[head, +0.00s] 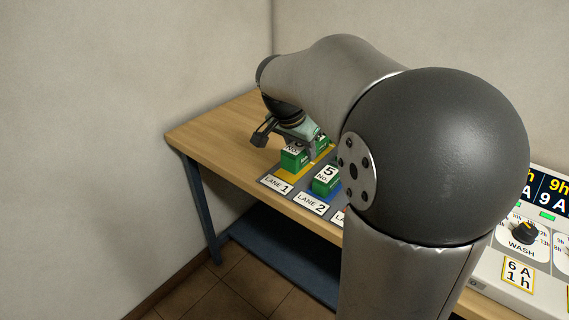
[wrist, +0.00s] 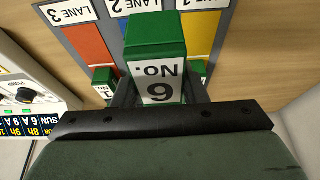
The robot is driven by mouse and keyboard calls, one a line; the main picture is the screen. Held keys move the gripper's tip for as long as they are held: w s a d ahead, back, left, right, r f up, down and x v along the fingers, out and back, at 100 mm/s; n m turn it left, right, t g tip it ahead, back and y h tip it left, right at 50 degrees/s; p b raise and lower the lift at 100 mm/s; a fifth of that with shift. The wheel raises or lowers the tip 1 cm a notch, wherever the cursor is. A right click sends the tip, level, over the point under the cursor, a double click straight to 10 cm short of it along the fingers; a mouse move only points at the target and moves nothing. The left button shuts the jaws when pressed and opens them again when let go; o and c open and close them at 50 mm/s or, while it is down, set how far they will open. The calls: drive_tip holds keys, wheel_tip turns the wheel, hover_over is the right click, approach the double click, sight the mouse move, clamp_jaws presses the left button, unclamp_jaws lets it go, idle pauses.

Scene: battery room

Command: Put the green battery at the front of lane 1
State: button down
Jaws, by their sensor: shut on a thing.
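My gripper (head: 288,141) is shut on a green battery (head: 293,160) with a white "No." label on top. In the wrist view the gripper (wrist: 158,92) has a finger on each side of this battery (wrist: 153,50); its digit shows upside down. In the wrist view yellow lane 1 (wrist: 201,35) is right of the battery.
Another green battery (head: 326,185), marked 5, stands on blue lane 2, close to the right. In the wrist view a green battery (wrist: 104,76) stands on red lane 3 (wrist: 90,42). A white control panel (head: 545,245) is at right. The wooden table (head: 215,130) is clear at left.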

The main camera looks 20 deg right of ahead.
drive_tip(key=w+d+f, duration=0.1)
drive_tip(key=w+f, duration=0.1)
drive_tip(key=w, duration=0.1)
drive_tip(key=w+d+f+p, duration=0.1)
drive_tip(key=w+f, duration=0.2)
drive_tip(key=w+d+f, duration=0.1)
drive_tip(key=w+f, duration=0.1)
drive_tip(key=w, duration=0.2)
drive_tip(key=shift+d+f, duration=0.25)
drive_tip(key=shift+f, duration=0.05)
drive_tip(key=shift+w+d+f, duration=0.15)
drive_tip(key=shift+w+f, duration=0.3)
drive_tip(key=shift+f, duration=1.6)
drive_tip(key=shift+f, duration=0.2)
drive_tip(key=c, duration=0.9)
unclamp_jaws()
drive_tip(key=shift+o, duration=0.2)
drive_tip(key=shift+r, duration=0.1)
